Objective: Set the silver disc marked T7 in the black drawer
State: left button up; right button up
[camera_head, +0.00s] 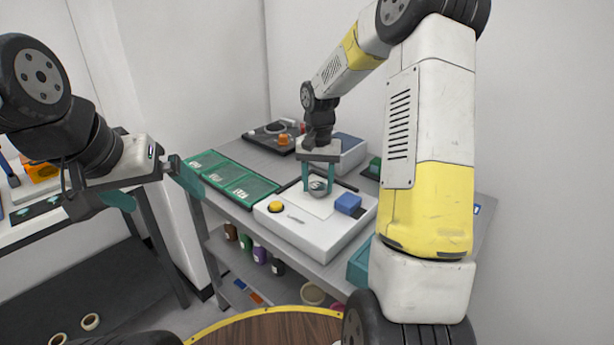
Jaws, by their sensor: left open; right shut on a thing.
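My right gripper (319,178) reaches down over the white instrument (300,232) on the grey bench. Its teal fingers are shut on a small silver disc (318,186), just above or at the pale square plate (312,204) on the instrument's top. I cannot tell whether the disc touches the plate, and its marking is too small to read. My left gripper (154,190) is open and empty, to the left of the bench. I cannot make out a black drawer for certain.
A green tray (243,189) with labelled compartments lies left of the instrument. A dark board (262,138) stands at the back. Several small jars (260,254) stand on the shelf below.

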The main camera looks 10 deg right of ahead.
jog(key=shift+f, duration=0.2)
jog(key=shift+f, duration=0.1)
jog(key=o, duration=1.4)
